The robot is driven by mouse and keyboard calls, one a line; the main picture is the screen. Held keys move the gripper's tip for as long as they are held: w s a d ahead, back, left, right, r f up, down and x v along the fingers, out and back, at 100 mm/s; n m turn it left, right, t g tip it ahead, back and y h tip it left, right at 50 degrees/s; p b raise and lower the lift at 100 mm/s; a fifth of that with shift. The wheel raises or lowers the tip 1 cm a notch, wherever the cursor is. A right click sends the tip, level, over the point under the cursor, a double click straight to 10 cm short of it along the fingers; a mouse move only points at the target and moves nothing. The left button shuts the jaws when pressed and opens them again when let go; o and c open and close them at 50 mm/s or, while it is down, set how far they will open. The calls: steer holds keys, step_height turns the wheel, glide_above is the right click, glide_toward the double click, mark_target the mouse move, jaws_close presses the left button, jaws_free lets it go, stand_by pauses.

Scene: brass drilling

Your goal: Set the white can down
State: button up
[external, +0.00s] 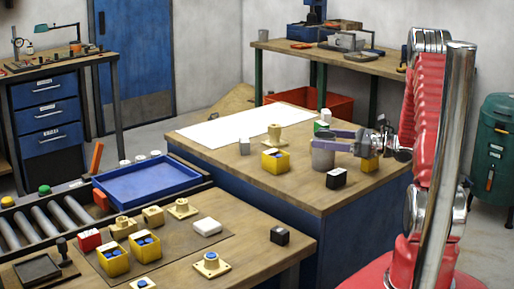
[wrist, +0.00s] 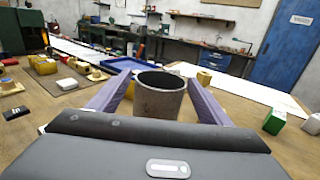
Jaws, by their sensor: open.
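A pale grey can (external: 322,157), open at the top, stands upright on the wooden table (external: 221,164); I see no whiter can. My gripper (external: 315,139) is open, with its two purple fingers on either side of the can's upper part. In the wrist view the can (wrist: 158,102) sits between the fingers of my gripper (wrist: 158,83), with a visible gap on the right; I cannot tell whether the left finger touches. The can's base is hidden behind the palm in the wrist view.
A black box (external: 336,178) stands just in front of the can. A yellow box (external: 275,161), a cream knobbed part (external: 273,136) and a green-and-white block (external: 320,128) are near. A yellow block (external: 369,164) is below my wrist. A white sheet (external: 248,124) lies at the back.

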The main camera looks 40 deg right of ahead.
steer(key=shift+r, duration=0.1)
steer(key=v, duration=1.2)
steer(key=shift+a, duration=0.1)
stand_by(0.8)
steer(key=a+r+n+g+y, duration=0.15)
steer(key=a+n+g, duration=0.3)
steer(key=a, duration=0.45)
steer(key=a+r+n+g+y, duration=0.1)
steer(key=a+r+n+g, duration=0.3)
steer(key=a, duration=0.6)
steer(key=s+a+n+g+h, duration=0.5)
steer(key=s+a+n+h, duration=0.3)
steer(key=s+a+n, duration=0.45)
steer(key=shift+s+d+r+n+t+h, duration=0.2)
steer(key=shift+r+n+t+h, duration=0.55)
steer(key=shift+n, duration=0.7)
steer(key=shift+s+d+r+n+t+h, duration=0.2)
steer(key=shift+r+n+t+h, duration=0.55)
steer(key=shift+n, duration=0.65)
steer(key=shift+s+d+r+n+t+h, duration=0.25)
steer(key=shift+r+n+t+h, duration=0.25)
steer(key=shift+r+n, duration=0.7)
